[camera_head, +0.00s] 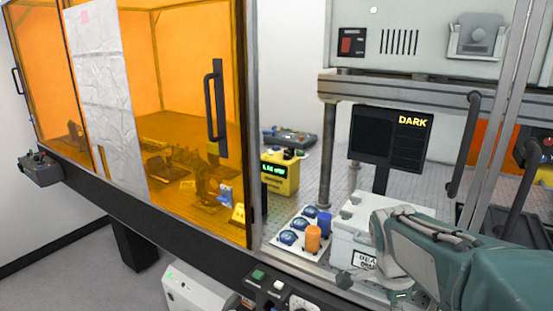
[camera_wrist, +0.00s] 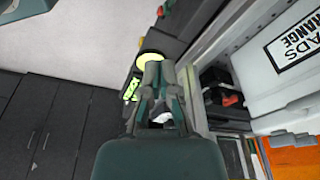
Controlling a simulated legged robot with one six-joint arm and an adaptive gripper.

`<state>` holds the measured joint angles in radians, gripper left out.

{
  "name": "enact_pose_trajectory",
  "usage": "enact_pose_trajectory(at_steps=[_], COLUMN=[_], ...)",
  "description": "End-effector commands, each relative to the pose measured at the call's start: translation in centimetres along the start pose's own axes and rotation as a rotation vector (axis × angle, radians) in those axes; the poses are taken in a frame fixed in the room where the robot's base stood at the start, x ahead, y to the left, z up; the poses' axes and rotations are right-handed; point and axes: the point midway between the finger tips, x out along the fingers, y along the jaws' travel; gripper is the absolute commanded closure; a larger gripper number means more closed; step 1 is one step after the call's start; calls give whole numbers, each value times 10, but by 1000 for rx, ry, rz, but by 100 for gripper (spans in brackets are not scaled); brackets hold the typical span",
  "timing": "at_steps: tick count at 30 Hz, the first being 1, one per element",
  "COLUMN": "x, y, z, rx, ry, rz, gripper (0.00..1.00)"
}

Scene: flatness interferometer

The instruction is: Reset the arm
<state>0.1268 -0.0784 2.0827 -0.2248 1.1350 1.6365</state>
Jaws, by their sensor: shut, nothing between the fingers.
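My gripper (camera_wrist: 160,66) shows in the wrist view with its two fingers together and nothing between them. Its fingertips overlap a round yellow-green disc on a dark panel edge; I cannot tell whether they touch it. In the head view my teal arm reaches in from the lower right, in front of a white box (camera_head: 349,238). The fingers are hard to make out there.
An orange-windowed enclosure (camera_head: 190,70) with a black handle fills the left. A monitor (camera_head: 388,138) reads DARK. Blue and orange capped containers (camera_head: 312,238) stand left of the white box. Dark cabinets (camera_wrist: 50,125) and floor lie left in the wrist view.

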Motion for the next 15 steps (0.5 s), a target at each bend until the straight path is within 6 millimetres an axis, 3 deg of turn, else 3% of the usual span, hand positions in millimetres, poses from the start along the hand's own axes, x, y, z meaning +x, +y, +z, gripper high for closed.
enact_pose_trajectory(at_steps=[7,15], x=[-28,-45], y=[40,83], z=[22,44], rx=[-500,-1038], ry=[-27,36], rz=[-176,-374], gripper=[100,100])
